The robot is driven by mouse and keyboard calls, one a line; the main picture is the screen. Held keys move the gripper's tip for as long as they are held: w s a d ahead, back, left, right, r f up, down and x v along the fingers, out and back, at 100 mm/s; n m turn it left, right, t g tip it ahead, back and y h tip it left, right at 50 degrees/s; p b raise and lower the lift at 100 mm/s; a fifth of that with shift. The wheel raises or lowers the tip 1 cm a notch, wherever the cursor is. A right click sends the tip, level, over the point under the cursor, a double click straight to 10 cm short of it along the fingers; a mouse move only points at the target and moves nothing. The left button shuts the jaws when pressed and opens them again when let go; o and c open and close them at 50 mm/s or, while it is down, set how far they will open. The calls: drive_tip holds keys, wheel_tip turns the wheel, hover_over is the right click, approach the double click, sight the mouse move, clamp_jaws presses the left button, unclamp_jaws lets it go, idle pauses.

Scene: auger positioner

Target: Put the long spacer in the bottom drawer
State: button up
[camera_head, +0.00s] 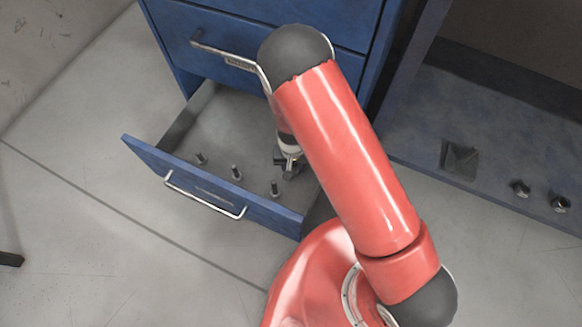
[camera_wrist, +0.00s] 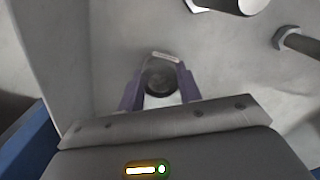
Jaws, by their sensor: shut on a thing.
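The bottom drawer (camera_head: 209,188) of the blue cabinet is pulled open, with a silver bar handle on its front. My gripper (camera_head: 288,166) reaches down into the right part of the drawer, close to the drawer floor. In the wrist view my gripper (camera_wrist: 159,92) has its two purple-grey fingers shut around a dark round-ended piece (camera_wrist: 159,80), seen end-on. This may be the long spacer, but its length is hidden from this angle. In the head view the held piece is too small and too covered by my gripper to make out.
Several small upright metal pieces stand in the drawer, such as one at the left (camera_head: 201,159), one in the middle (camera_head: 236,173) and one near the front (camera_head: 274,189). A closed drawer (camera_head: 225,60) is above. Two hex-headed parts (camera_head: 520,188) lie on the surface at right.

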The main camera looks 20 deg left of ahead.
drive_tip(key=shift+f, duration=1.2)
drive_tip(key=shift+f+b, duration=0.2)
drive_tip(key=shift+b, duration=0.1)
drive_tip(key=o, duration=1.2)
drive_tip(key=shift+r, duration=0.15)
wheel_tip(320, 180, up, 12)
drive_tip(key=p, duration=0.3)
